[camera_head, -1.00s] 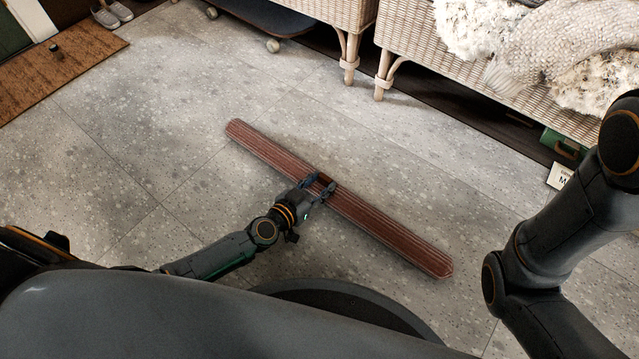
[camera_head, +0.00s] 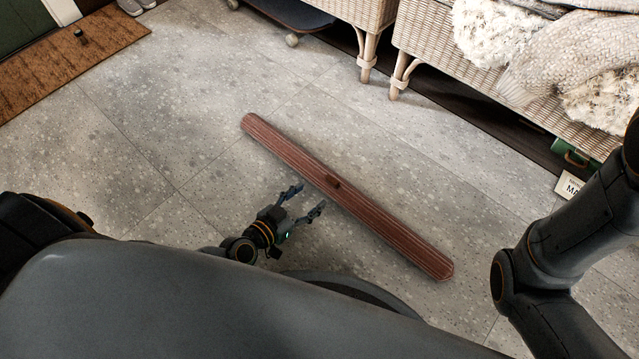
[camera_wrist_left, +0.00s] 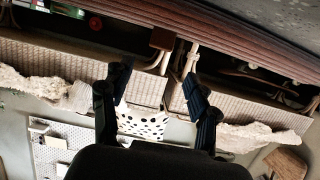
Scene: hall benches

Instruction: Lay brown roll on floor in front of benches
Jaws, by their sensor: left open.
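The brown roll (camera_head: 345,194) is a long, ribbed, reddish-brown bar with a small knob or handle at its middle. In the head view it lies on the grey floor in front of the wicker benches (camera_head: 440,62), slanting from upper left to lower right. It also shows across the top of the left wrist view (camera_wrist_left: 225,38). My left gripper (camera_head: 305,201) is open and empty, just short of the roll's middle and apart from it. My right arm comes in at the right edge; its gripper is out of view.
A brown doormat (camera_head: 75,62) lies at the upper left, with grey shoes (camera_head: 135,5) beyond it. A skateboard (camera_head: 290,14) is by the benches. A green case (camera_head: 572,153) and a small sign (camera_head: 568,186) stand at the right. The floor left of the roll is clear.

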